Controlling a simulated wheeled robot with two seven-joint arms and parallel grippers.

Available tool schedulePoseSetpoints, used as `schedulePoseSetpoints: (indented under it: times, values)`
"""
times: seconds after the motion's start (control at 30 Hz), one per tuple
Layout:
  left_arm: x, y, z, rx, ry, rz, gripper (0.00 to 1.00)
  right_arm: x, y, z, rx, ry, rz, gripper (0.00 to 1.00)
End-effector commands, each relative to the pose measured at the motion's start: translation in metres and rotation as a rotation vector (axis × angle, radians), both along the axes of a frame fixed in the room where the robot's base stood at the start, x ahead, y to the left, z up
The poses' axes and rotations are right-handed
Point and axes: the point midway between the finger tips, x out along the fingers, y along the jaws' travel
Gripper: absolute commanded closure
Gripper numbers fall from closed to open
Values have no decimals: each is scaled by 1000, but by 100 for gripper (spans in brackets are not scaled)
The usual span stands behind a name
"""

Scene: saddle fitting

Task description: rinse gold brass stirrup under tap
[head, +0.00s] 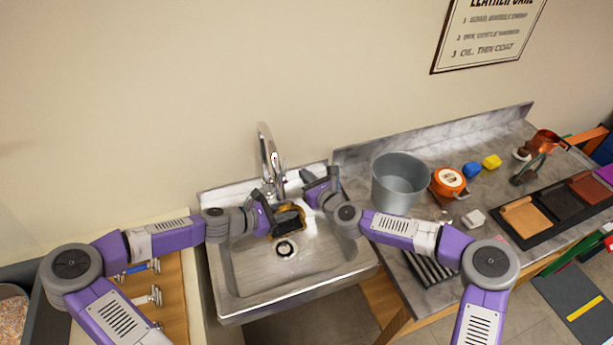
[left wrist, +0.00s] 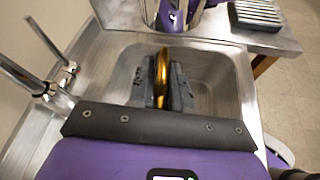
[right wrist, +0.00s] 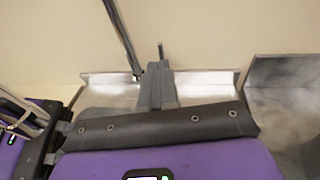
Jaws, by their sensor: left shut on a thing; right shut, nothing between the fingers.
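My left gripper (head: 287,222) is shut on the gold brass stirrup (head: 262,233), low in the sink basin. The left wrist view shows the stirrup (left wrist: 161,77) as an upright gold band between the fingers (left wrist: 163,85); the rest is hidden. The chrome tap (head: 266,145) stands at the sink's back edge, behind the stirrup. It also shows in the left wrist view (left wrist: 44,42) and the right wrist view (right wrist: 121,36). My right gripper (head: 312,182) is shut and empty beside the tap, at the sink's back right. I cannot tell whether water runs.
The steel sink (head: 232,285) has a drain in its floor. A grey bucket (head: 398,182) and an orange round item (head: 448,182) stand on the marble counter (head: 440,145) at right. A wooden surface (head: 180,295) with metal fittings adjoins at left.

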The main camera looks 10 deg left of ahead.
Motion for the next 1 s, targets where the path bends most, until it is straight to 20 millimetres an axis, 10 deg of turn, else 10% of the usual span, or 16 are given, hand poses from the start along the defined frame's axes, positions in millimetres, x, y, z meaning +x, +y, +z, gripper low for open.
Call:
schedulePoseSetpoints:
  times: [1.0]
  values:
    - [-9,-52,1,-3,-2,-5,100,0,0,-5,0,0,0,100]
